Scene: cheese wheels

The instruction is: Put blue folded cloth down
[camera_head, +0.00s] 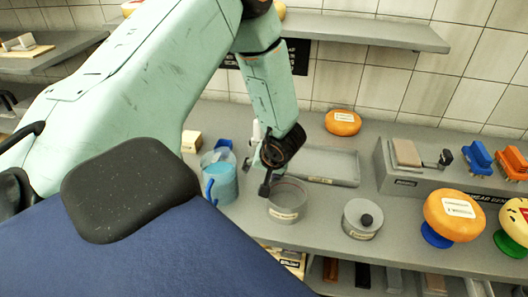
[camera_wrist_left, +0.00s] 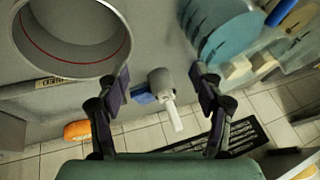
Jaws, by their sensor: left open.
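My left gripper (camera_head: 262,174) reaches down over the counter, between a light-blue bucket and a round grey pot (camera_head: 287,216). It is open, and in the left wrist view the gap between its fingers (camera_wrist_left: 160,76) is empty. I cannot clearly make out a blue folded cloth in either view. A small blue piece (camera_wrist_left: 144,97) shows beyond the fingers, beside a grey cylinder with a white spout; I cannot tell what it is. Another blue piece (camera_head: 223,145) shows at the bucket's top. My right gripper is not in view.
The light-blue bucket (camera_head: 220,180) stands left of my gripper. A lidded grey pot (camera_head: 362,219), a shallow grey tray (camera_head: 330,166) and an orange cheese wheel (camera_head: 343,123) are to the right. A shelf (camera_head: 370,32) hangs above. Bare counter lies around the lidded pot.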

